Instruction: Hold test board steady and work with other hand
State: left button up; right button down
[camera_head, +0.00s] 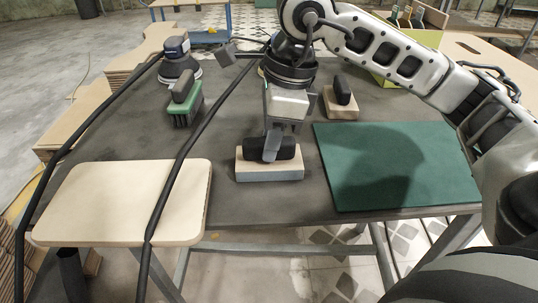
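A pale wooden board (125,205) with rounded corners lies at the front left of the grey table, its front edge at the table's edge. A green board (395,165) lies flat at the front right. I cannot tell which of them is the test board. My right gripper (272,148) points down at a block with a black handle (270,173) between the boards. One finger overlaps the front of the handle; the other is hidden, so its grip is unclear. The block appears to rest on the table. My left gripper is not in view.
A green brush (184,103), a second black-handled block (341,97) and a power tool (179,65) stand farther back on the table (240,206). Two black cables cross the left side, one over the pale board. A yellow-green box (403,65) stands at the back right.

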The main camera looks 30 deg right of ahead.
jog(key=shift+r+p, duration=0.55)
jog(key=shift+r, duration=0.2)
jog(key=shift+r+p, duration=1.35)
jog(key=shift+r, duration=0.45)
jog(key=shift+s+f, duration=0.1)
